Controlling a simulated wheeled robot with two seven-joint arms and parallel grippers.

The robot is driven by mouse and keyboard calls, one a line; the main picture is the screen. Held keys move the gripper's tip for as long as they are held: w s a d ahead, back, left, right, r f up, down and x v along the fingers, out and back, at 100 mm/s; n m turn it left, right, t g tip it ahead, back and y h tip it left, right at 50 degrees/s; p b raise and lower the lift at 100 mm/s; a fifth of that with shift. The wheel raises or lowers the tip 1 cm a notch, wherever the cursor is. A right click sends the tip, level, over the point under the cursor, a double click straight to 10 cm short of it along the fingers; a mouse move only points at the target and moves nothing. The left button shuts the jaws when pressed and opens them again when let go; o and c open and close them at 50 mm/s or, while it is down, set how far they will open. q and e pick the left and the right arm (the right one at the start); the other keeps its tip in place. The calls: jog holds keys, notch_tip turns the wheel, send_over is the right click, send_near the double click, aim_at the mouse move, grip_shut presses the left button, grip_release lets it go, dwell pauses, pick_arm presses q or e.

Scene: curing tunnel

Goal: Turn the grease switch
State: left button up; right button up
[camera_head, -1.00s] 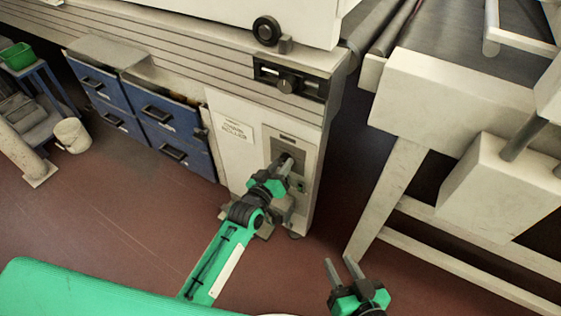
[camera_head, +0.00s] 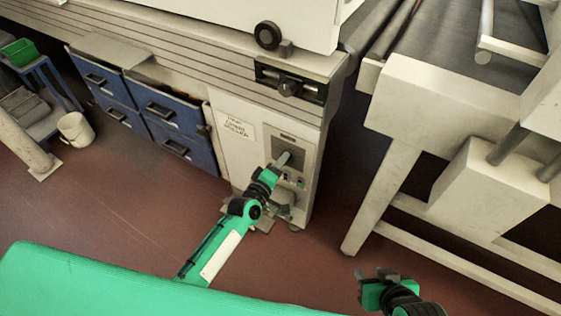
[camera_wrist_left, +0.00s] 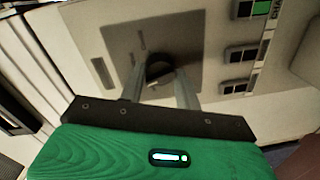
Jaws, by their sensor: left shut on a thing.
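The grease switch is a dark round knob (camera_wrist_left: 160,66) on a grey plate (camera_wrist_left: 110,30) in the left wrist view. My left gripper (camera_wrist_left: 159,84) has one finger on each side of the knob and is shut on it. In the head view my left gripper (camera_head: 283,160) reaches the grey plate (camera_head: 289,143) on the white cabinet's end, and the gripper hides the knob there. My right gripper (camera_head: 372,273) is empty and low at the lower right, clear of the cabinet, with its fingertips apart.
Blue drawers (camera_head: 172,115) stand left of the white cabinet (camera_head: 235,160). A conveyor frame (camera_head: 430,100) stands to the right. The brown floor between is clear.

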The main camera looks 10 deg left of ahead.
pick_arm(q)
jog(key=shift+n, duration=0.5)
pick_arm(e)
jog(key=shift+d, duration=0.1)
pick_arm(q)
jog(key=shift+w, duration=0.1)
jog(key=o, duration=1)
jog(key=p+v, duration=0.1)
jog(key=v, duration=1.3)
pick_arm(e)
jog(key=s+d+g, duration=0.1)
jog(key=s+d+r+g+h, duration=0.1)
jog(key=shift+d, duration=0.4)
